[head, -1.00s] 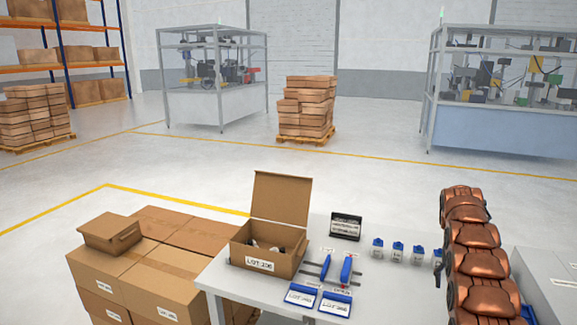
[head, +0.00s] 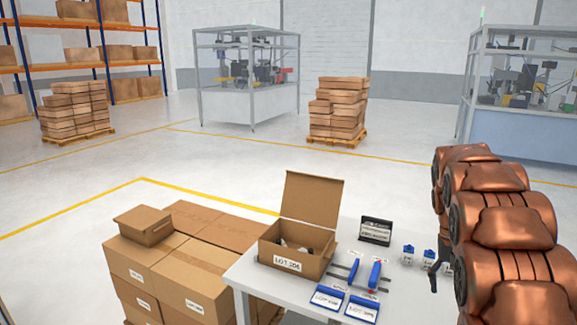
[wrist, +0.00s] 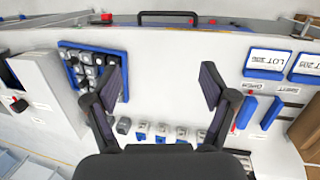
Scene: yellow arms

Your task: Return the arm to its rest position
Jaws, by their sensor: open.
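My copper-coloured arm (head: 505,225) fills the right side of the head view, folded up beside and over the right end of the table. In the wrist view my gripper (wrist: 162,84) is open, its two dark fingers spread wide with nothing between them. It hangs above the white table (wrist: 165,65), apart from the things on it. In the head view the arm hides most of the gripper and the table's right part.
An open carton (head: 290,262) labelled LOT stands on the table, near blue-edged lot cards (head: 328,299) and blue-handled tools (head: 375,274). A blue tray of several dark pieces (wrist: 90,65) lies left in the wrist view.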

